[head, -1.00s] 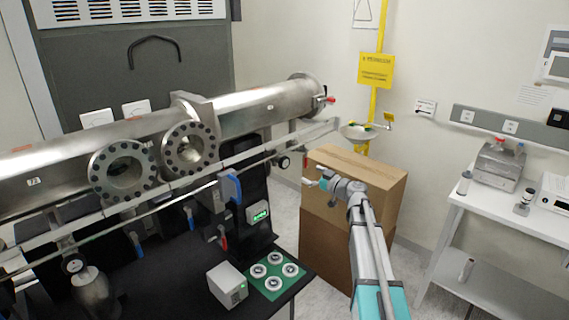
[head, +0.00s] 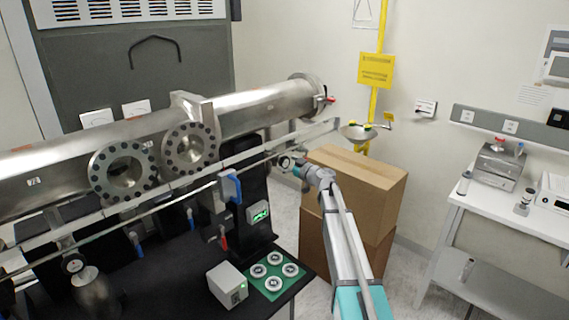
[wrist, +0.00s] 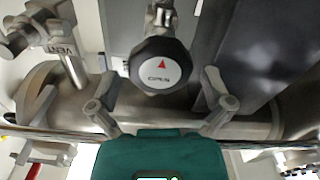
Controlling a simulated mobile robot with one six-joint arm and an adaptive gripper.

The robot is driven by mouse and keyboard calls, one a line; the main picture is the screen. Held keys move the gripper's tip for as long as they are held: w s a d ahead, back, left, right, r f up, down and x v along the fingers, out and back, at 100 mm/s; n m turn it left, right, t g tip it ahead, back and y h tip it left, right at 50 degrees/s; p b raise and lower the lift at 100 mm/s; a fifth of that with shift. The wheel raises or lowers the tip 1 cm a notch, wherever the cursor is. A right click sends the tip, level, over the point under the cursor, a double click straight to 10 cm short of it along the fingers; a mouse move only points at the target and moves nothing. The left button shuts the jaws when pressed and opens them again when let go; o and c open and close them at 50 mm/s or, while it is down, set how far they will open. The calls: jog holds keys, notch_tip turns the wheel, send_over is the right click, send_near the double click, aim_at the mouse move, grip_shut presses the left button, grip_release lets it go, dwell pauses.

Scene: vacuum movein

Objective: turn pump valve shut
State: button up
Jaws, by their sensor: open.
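The pump valve's round black knob (wrist: 160,65) shows in the wrist view, with a white face, a red arrow pointing up and lettering that looks like "OPEN". It sits on a metal fitting. My gripper (wrist: 160,105) is open and empty, with one finger on each side just below the knob in the picture. I see no contact between the fingers and the knob. In the head view the knob (head: 284,162) is small, at the right end of the pipework below the large steel tube, with my gripper (head: 298,168) right beside it.
A valve labelled "VENT" (wrist: 60,38) stands to the left in the wrist view. The steel tube (head: 260,107) and a long rail (head: 220,165) lie close by. Stacked cardboard boxes (head: 365,185) stand behind my arm. A white bench (head: 500,215) is at right.

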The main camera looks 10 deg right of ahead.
jog(key=shift+w+a, duration=0.3)
jog(key=shift+w, duration=0.1)
jog(key=c, duration=1)
